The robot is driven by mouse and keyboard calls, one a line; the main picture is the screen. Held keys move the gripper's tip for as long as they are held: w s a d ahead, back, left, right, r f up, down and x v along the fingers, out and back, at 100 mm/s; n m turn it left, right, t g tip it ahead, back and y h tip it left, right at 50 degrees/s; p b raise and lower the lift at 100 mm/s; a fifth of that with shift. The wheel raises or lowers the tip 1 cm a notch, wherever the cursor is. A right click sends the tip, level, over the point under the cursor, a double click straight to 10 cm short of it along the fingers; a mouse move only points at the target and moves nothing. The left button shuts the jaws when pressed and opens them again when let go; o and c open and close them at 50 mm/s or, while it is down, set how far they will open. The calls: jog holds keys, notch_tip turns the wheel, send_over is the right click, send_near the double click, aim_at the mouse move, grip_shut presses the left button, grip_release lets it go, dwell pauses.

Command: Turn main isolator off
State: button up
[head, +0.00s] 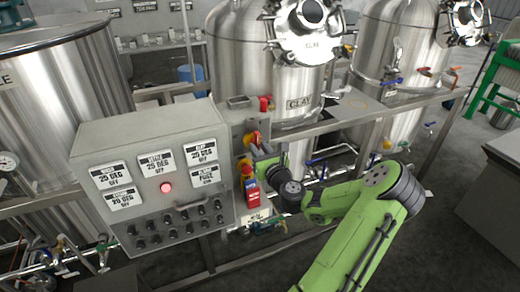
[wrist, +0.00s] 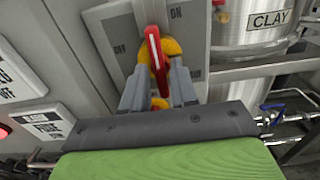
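The main isolator is a red handle (wrist: 154,50) on a yellow base (wrist: 172,47), on a grey plate marked OFF at left and ON at upper right. In the wrist view the handle stands nearly upright between the marks, its top leaning slightly left. My gripper (wrist: 158,85) has one grey finger on each side of the handle, with yellow showing in the gaps; it looks open around it. Whether a finger touches the handle is unclear. In the head view the red handle (head: 254,138) shows right of the control box, with my gripper (head: 264,153) at it, partly hidden.
The grey control box (head: 150,170) with display panels and knobs stands left. Below the isolator are another red and yellow control (head: 245,168) and a red box (head: 251,192). Steel tanks (head: 290,90) and pipe rails stand behind. Valves and hoses lie below right.

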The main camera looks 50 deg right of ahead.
grip_shut()
jog(key=shift+n, duration=0.3)
jog(key=n+b, duration=0.1)
jog(key=n, duration=0.2)
jog(key=shift+n+b, duration=0.3)
jog(key=n+b, duration=0.5)
jog(key=n, duration=0.1)
jog(key=n+b, duration=0.5)
jog(key=n, duration=0.2)
jog(key=shift+w+a+f+n, duration=0.1)
jog(key=shift+a+f+n, duration=0.05)
jog(key=shift+n, duration=0.15)
jog(key=shift+b, duration=0.35)
